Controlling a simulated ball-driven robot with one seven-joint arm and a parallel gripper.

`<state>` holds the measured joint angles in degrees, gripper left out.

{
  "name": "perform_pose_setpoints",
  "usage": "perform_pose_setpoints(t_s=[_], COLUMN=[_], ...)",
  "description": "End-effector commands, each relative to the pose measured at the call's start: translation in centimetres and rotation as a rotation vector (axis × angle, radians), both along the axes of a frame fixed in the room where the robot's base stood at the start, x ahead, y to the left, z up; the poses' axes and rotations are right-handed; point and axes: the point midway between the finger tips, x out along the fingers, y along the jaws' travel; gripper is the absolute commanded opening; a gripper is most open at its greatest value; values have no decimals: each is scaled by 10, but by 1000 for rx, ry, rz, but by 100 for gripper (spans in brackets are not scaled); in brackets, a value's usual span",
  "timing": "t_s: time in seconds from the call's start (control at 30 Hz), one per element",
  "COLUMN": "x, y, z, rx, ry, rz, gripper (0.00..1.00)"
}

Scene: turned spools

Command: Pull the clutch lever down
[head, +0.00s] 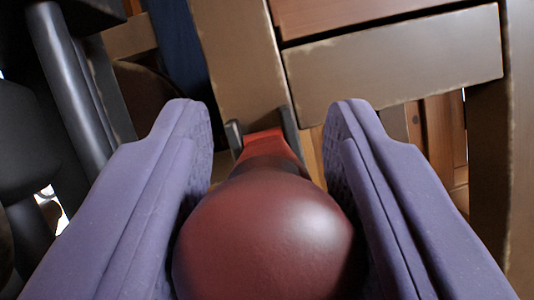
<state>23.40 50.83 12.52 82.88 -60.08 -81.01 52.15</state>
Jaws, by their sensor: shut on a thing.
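The clutch lever shows in the head view as a large round dark red knob (265,240) in the foreground with a brighter red arm (270,145) running away behind it. The arm meets a dark forked bracket (289,130) on a tan upright. My gripper (270,190) has two purple padded fingers, one on each side of the knob. It is shut on the knob. The lower edge of the knob is cut off by the frame, and most of the lever arm is hidden behind the knob.
A tan frame with an upright (238,60) and a crosspiece (395,68) stands behind the lever. Brown wooden boards (440,130) show behind it at right. Dark cylinders fill the left side, close to the left finger. A dark blue surface (178,50) shows at upper left.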

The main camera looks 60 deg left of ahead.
Motion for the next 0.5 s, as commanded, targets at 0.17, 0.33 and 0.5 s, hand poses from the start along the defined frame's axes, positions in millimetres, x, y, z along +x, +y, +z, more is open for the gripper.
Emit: perform_pose_setpoints(t_s=[0.17,0.33,0.5], x=[-1,-1,-1], y=[-2,-2,-2], z=[-12,-15,-15], rx=[-3,-4,-5], ry=[4,4,5], rz=[-2,-3,-2], gripper=[0,0,0])
